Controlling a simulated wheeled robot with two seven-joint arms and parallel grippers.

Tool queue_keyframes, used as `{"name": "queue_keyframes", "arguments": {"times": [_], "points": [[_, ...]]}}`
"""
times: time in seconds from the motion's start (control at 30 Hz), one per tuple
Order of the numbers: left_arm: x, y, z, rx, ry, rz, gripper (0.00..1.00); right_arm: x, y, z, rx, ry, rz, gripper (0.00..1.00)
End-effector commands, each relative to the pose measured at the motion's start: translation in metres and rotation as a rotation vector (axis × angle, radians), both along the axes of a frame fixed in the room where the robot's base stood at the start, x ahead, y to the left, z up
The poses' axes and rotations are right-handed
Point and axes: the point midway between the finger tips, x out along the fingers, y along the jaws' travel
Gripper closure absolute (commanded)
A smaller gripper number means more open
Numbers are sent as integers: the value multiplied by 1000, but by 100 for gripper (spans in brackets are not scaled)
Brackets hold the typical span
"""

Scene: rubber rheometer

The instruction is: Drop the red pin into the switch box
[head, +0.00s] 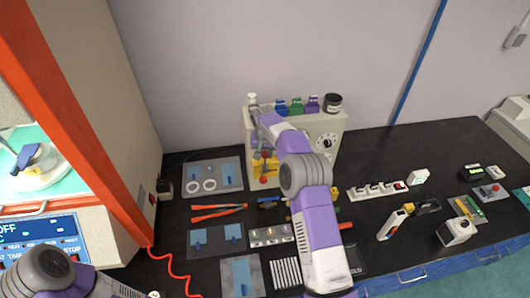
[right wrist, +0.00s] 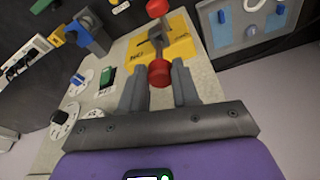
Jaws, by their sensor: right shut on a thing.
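The beige box (head: 322,127) stands at the back of the black bench, with a yellow part (head: 256,165) on its front. I take it for the switch box. The right wrist view shows the yellow part (right wrist: 180,45) with a dark grey piece in its middle. My right gripper (right wrist: 160,78) is shut on the red pin (right wrist: 160,74), right by the yellow part. A second red knob (right wrist: 157,8) shows beyond the grey piece; it also shows low on the box front in the head view (head: 264,180). I cannot tell whether the pin is inside the yellow part. My left gripper is out of view.
Coloured clips (head: 296,106) and a dark jar (head: 333,103) sit on top of the box. A grey mat with two white rings (head: 208,185) lies left of it. Orange-handled tools (head: 218,211) lie in front. A white socket strip (head: 376,190) is to the right.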

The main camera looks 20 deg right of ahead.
Motion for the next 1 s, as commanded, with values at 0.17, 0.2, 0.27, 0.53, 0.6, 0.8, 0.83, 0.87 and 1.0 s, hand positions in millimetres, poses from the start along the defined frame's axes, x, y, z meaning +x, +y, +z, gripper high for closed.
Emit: {"name": "queue_keyframes", "arguments": {"times": [0.17, 0.2, 0.27, 0.53, 0.6, 0.8, 0.83, 0.87, 1.0], "points": [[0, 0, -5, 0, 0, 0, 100, 0, 0, -8, 0, 1, 0, 100], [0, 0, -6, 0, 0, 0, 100, 0, 0, -9, 0, 1, 0, 100], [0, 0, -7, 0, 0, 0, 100, 0, 0, -11, 0, 1, 0, 100], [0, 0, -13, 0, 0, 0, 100, 0, 0, -21, 0, 0, 0, 100], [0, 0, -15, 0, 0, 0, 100, 0, 0, -23, 0, 0, 0, 100], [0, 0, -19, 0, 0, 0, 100, 0, 0, -30, 0, 0, 0, 100], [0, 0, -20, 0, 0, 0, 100, 0, 0, -31, 0, 0, 0, 100], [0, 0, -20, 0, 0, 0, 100, 0, 0, -32, 0, 0, 0, 100], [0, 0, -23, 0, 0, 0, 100, 0, 0, -37, 0, 1, 0, 100]]}}
